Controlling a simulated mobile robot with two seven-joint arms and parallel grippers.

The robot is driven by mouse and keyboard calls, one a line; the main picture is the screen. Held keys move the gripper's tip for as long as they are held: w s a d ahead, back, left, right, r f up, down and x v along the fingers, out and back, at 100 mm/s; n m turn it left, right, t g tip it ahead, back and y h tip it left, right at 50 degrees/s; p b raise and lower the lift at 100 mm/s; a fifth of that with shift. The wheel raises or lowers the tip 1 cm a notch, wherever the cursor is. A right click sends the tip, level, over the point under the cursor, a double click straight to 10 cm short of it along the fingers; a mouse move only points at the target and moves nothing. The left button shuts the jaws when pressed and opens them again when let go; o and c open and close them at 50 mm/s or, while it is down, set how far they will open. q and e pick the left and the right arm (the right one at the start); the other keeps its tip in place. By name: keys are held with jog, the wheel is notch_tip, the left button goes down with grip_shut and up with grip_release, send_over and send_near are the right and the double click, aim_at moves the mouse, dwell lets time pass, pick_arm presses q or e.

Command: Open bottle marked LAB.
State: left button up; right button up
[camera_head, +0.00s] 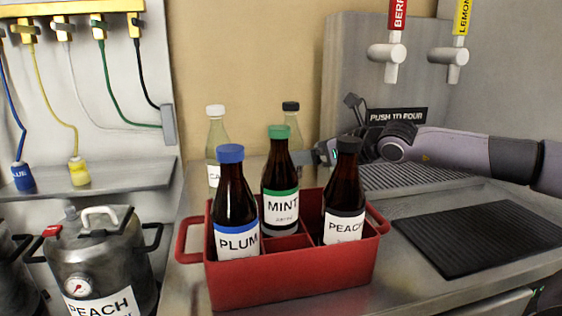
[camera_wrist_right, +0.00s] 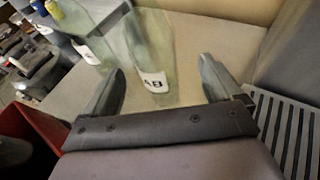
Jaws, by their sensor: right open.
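A clear bottle (camera_wrist_right: 143,45) with a white label whose visible letters read "AB" stands ahead of my right gripper (camera_wrist_right: 163,66) in the right wrist view, between the lines of its two fingers. The fingers are apart and do not visibly touch it; its cap is out of that view. In the head view, the clear bottle with a dark cap (camera_head: 291,119) behind the crate appears to be this one; its label is hidden behind the MINT bottle. My right gripper (camera_head: 324,152) is beside it, partly hidden by the PEACH bottle. My left gripper is out of view.
A red crate (camera_head: 290,283) holds the PLUM (camera_head: 235,205), MINT (camera_head: 280,180) and PEACH (camera_head: 344,195) bottles in front. A white-capped clear bottle (camera_head: 216,135) stands left. Taps (camera_head: 388,52) and a drip grate (camera_head: 410,172) are at right, a metal keg (camera_head: 98,255) at left.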

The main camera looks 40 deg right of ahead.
jog(key=shift+a+p+x, duration=0.2)
jog(key=shift+p+x, duration=0.3)
jog(key=shift+x, duration=0.65)
jog(key=shift+a+p+x, duration=0.15)
jog(key=shift+p+x, duration=0.35)
jog(key=shift+x, duration=0.65)
jog(key=shift+w+f, duration=0.5)
jog(key=shift+w, duration=0.3)
jog(key=c, duration=1.2)
